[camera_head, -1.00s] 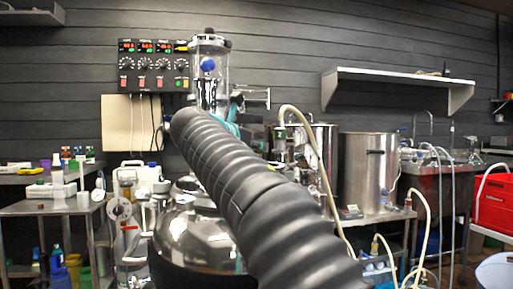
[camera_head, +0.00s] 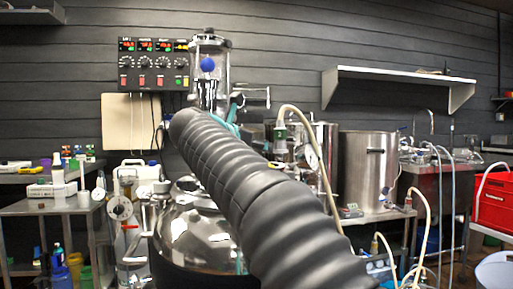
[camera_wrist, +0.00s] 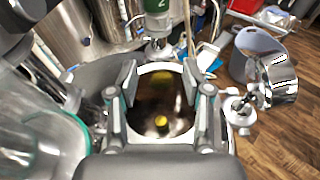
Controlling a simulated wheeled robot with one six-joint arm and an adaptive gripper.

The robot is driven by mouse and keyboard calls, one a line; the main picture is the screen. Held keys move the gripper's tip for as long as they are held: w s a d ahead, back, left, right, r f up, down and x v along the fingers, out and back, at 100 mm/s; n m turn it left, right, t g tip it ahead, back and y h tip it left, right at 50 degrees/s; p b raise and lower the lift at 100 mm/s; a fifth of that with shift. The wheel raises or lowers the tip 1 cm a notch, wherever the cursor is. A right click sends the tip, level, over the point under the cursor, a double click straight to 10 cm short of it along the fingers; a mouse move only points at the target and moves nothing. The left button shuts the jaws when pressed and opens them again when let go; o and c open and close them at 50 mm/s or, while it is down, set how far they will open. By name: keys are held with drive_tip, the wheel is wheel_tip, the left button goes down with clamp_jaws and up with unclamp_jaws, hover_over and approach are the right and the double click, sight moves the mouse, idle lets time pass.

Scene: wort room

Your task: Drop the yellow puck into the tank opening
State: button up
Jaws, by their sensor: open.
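My gripper (camera_wrist: 158,83) is open in the wrist view, with its two fingers apart and nothing between them. The round tank opening (camera_wrist: 160,71), with a pale rim, lies beyond and between the fingers. A small yellow puck (camera_wrist: 160,121) shows inside the opening, against its dark brown interior. It is apart from both fingers; its exact depth cannot be told. In the head view the shiny steel tank (camera_head: 195,232) stands behind my arm, which hides the gripper and the opening.
A glass cylinder (camera_wrist: 45,145) is close on the left in the wrist view. A steel fitting (camera_wrist: 280,82) juts out on the right. Steel pots (camera_head: 365,170) and hoses stand at the right in the head view. A control panel (camera_head: 152,65) is on the wall.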

drive_tip(key=v, duration=1.2)
